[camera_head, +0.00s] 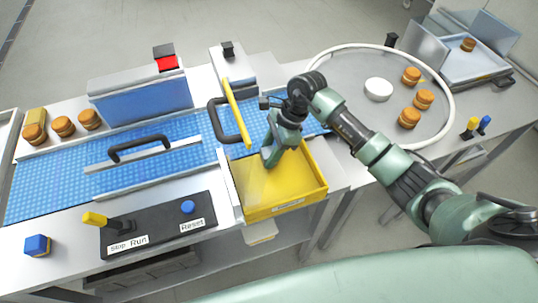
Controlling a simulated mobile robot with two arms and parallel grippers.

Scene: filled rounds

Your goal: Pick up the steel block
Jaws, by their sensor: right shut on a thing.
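My right gripper (268,157) points down at the back left part of the yellow tray (280,208), close to the tray's rim. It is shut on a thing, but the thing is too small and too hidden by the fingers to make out. I cannot pick out the steel block for sure anywhere in the view. The visible floor of the yellow tray looks empty. My left gripper is not in view.
A blue belt (60,188) with black handles runs left of the tray. A control panel (160,224) with a yellow lever lies in front. Several filled rounds (411,75) and a white disc (378,89) sit on the round table.

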